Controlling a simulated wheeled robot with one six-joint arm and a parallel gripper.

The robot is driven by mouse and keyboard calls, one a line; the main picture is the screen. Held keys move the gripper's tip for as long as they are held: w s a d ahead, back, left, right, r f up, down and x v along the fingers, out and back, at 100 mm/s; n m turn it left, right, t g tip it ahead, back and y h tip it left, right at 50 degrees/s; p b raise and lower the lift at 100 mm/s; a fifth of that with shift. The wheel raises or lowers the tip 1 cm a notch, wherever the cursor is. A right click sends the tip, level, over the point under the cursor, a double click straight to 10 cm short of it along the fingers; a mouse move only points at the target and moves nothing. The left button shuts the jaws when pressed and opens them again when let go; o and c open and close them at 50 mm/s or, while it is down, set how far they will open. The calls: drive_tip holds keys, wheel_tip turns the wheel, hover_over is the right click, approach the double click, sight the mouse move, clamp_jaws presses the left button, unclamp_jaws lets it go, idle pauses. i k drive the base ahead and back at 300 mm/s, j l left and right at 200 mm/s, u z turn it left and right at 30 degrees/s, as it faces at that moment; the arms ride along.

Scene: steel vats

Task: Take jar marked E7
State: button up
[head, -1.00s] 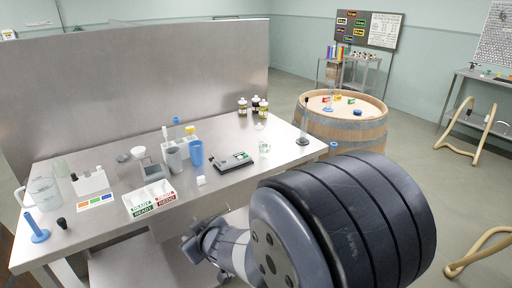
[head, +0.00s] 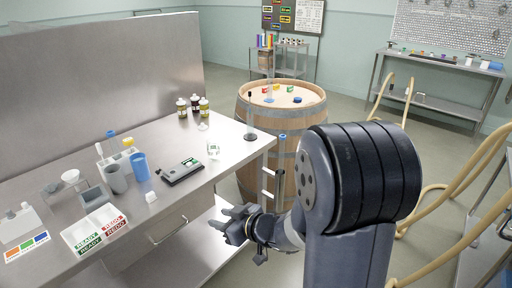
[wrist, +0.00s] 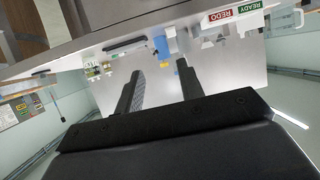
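No marking E7 can be read in either view. Several small dark jars (head: 193,106) with pale labels stand at the back of the steel bench in the head view; their lettering is too small to read. A clear glass beaker (head: 213,150) stands nearer the bench's front right. My gripper (head: 236,226) is beyond the bench's front edge, apart from the jars. In the wrist view my gripper (wrist: 160,88) has its two dark fingers spread, with nothing between them, and the bench appears upside down.
The bench (head: 150,215) also holds a black device (head: 180,171), a blue cup (head: 139,167), a grey cup (head: 116,178) and a READY/REDO tray (head: 93,228). A steel panel (head: 100,80) backs it. A wooden barrel (head: 308,118) stands right of the bench. Hoses (head: 480,165) hang at right.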

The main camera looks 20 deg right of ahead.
sight(213, 146)
drive_tip(key=i+j+z, duration=0.85)
drive_tip(key=i+j, duration=0.25)
drive_tip(key=j, duration=0.2)
